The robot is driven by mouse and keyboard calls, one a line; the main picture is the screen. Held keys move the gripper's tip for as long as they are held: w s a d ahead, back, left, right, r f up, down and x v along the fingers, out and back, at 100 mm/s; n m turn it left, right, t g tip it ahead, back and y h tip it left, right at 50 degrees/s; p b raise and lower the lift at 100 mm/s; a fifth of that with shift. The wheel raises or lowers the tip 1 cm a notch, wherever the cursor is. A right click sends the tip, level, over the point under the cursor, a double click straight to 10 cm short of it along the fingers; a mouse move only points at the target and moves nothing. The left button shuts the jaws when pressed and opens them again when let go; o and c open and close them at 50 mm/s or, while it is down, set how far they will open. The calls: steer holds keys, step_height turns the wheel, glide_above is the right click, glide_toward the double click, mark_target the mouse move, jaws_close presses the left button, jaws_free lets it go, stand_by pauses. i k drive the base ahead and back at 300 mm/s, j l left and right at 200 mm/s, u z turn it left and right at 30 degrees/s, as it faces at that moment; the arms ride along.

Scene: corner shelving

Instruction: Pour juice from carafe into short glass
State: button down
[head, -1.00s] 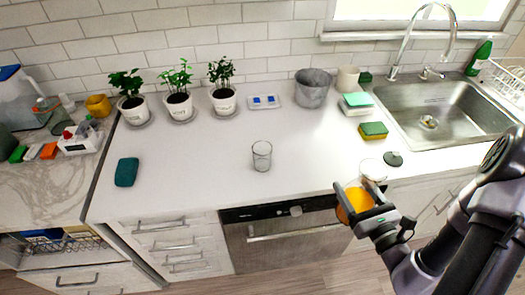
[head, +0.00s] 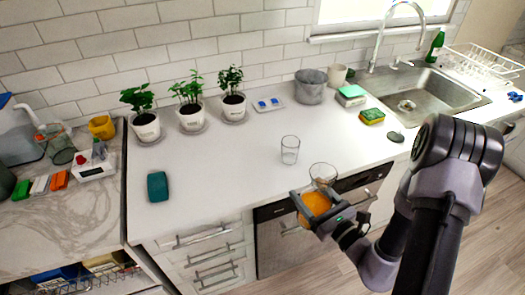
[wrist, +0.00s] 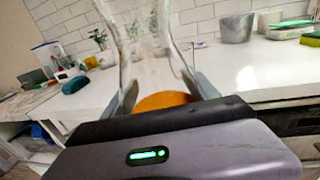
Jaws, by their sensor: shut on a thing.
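My gripper (head: 322,212) is shut on a clear glass carafe (head: 323,172) with orange juice (head: 315,204) in its lower part. The carafe is held about upright, just in front of the counter's front edge. In the wrist view the carafe (wrist: 150,45) fills the middle, between my fingers, with its top cut off by the frame. The short glass (head: 290,150) is clear and looks empty. It stands upright on the white counter, beyond and slightly left of the carafe, apart from it.
Several potted plants (head: 190,108) stand along the back wall. A grey pot (head: 310,88) and sponges (head: 371,116) are at the back right, near the sink (head: 420,92). A teal block (head: 157,187) lies at the left. The counter around the glass is clear.

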mark_target(290, 144)
steer(key=k+j, duration=0.1)
steer(key=j, duration=0.25)
steer(key=k+j, duration=0.1)
steer(key=j, duration=0.2)
steer(key=k+j, duration=0.1)
steer(key=j, duration=0.25)
steer(key=k+j+z, duration=0.1)
steer(key=j, duration=0.25)
